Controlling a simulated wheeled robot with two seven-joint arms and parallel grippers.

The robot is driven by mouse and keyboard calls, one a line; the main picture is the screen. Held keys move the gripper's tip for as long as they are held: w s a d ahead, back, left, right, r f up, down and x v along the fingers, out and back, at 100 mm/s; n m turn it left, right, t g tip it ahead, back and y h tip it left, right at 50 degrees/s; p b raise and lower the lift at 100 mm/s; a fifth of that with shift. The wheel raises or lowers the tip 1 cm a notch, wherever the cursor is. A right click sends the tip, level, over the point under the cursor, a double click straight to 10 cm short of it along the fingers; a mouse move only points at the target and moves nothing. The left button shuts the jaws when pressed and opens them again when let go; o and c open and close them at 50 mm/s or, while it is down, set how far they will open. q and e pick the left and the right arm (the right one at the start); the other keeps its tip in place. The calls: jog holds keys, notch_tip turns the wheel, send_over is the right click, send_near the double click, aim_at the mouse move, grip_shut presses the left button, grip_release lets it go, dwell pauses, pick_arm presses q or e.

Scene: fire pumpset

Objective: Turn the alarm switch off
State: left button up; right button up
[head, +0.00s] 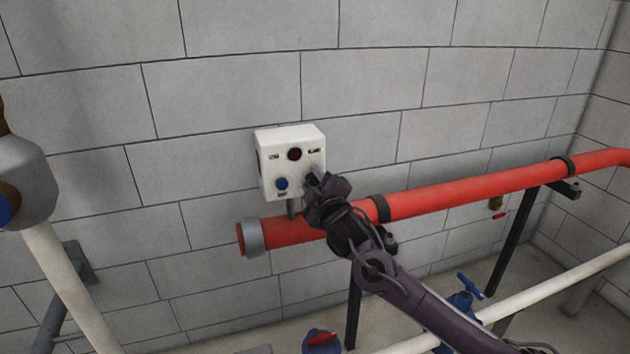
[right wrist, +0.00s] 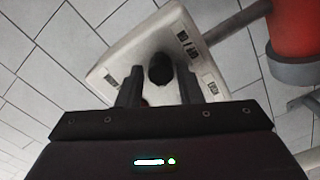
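The white alarm box (head: 272,150) is on the block wall in the head view. It has a dark red round lamp (head: 294,154) at the top and a blue button (head: 281,184) at the lower left. My right gripper (head: 316,182) is in front of the box's lower right corner and hides what is there. In the right wrist view the box (right wrist: 122,50) is close ahead. The two fingers (right wrist: 159,90) are apart, with a dark round part (right wrist: 160,72) seen between them. I cannot tell whether they touch it. My left gripper is not in view.
A thick red pipe (head: 460,190) runs along the wall just below and right of the box, behind my right arm. A white pipe (head: 560,283) and blue valves (head: 468,287) are lower right. A grey fitting on a pale pipe (head: 65,275) stands at left.

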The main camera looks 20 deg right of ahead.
grip_shut()
jog(key=shift+r+m, duration=0.1)
jog(key=shift+m, duration=0.2)
jog(key=shift+r+m+p, duration=0.1)
jog(key=shift+m+p, duration=0.4)
jog(key=shift+m, duration=0.4)
jog(key=m+p, duration=0.1)
jog(key=m, duration=0.2)
jog(key=shift+d+m, duration=0.1)
jog(key=shift+m, duration=0.2)
jog(key=m+p, duration=0.2)
jog(key=m, duration=0.3)
jog(key=shift+d+r+m, duration=0.1)
jog(key=shift+d+m, duration=0.05)
jog(key=shift+m, duration=0.25)
